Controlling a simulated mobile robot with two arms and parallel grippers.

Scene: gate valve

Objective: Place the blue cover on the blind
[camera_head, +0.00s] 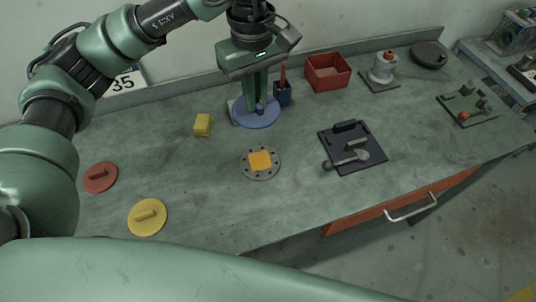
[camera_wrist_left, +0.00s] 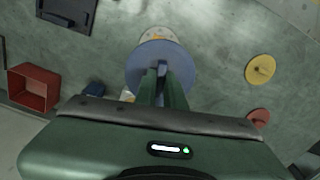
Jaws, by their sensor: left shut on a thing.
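The blue cover (camera_head: 252,121) is a round disc with a small handle on top. My left gripper (camera_head: 261,107) is shut on that handle, pointing down. In the left wrist view, the cover (camera_wrist_left: 140,72) is below my left gripper (camera_wrist_left: 161,72) and partly hides the flange. The blind appears to be the grey round flange (camera_head: 247,167), with bolt holes around its rim and an orange square patch in its middle. It lies in front of the cover in the head view and also shows in the left wrist view (camera_wrist_left: 158,31). The cover's height above the bench is unclear.
A yellow block (camera_head: 202,125), a yellow cover (camera_head: 147,217) and a red cover (camera_head: 100,177) lie left. A blue cup (camera_head: 283,97) and a red bin (camera_head: 328,73) stand behind. A dark tray (camera_head: 371,165) with metal parts lies right of the flange. Bench surface around the flange is clear.

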